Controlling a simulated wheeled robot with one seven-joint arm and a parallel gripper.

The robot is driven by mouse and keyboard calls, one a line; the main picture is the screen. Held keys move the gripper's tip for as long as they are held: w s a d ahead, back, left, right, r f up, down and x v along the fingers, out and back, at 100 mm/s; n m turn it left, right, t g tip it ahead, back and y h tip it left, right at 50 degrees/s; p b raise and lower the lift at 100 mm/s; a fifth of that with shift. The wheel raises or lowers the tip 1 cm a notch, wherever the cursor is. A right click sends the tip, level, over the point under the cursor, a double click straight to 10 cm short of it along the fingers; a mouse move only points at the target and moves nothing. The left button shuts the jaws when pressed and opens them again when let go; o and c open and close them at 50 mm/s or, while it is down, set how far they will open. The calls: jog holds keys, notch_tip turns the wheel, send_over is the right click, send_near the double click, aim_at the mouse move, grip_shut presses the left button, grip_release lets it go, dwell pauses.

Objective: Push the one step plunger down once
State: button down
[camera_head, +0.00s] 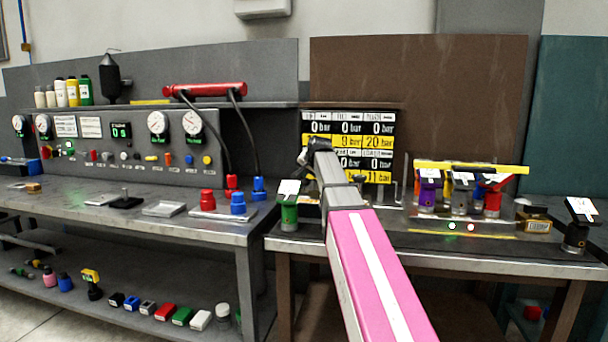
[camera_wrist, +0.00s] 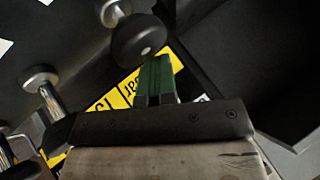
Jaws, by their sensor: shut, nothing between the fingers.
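In the wrist view my gripper (camera_wrist: 155,78) is shut, its green fingers together and empty. The fingertips are close to a dark round knob (camera_wrist: 138,40) on a short metal stem; I cannot tell whether they touch it. A second knobbed metal stem (camera_wrist: 41,79) stands to the left, and part of another (camera_wrist: 5,127) shows at the left edge. These look like plungers, but no label tells which is the one step plunger. In the head view my wrist (camera_head: 318,148) is in front of the black and yellow display board (camera_head: 349,130), and the fingers and plungers are hidden or too small.
A green labelled container (camera_head: 289,214) stands left of my arm. Purple, grey and red labelled containers (camera_head: 460,196) stand to the right under a yellow bar (camera_head: 472,168). A grey gauge panel (camera_head: 120,165) fills the left bench. A dark box-like edge (camera_wrist: 280,145) is right of my gripper.

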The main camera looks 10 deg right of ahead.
aim_at(306, 179)
jog(key=shift+f, duration=0.5)
dwell(0.3)
jog(key=shift+r, duration=2.55)
notch_tip(306, 179, up, 5)
jog(key=shift+f, duration=0.1)
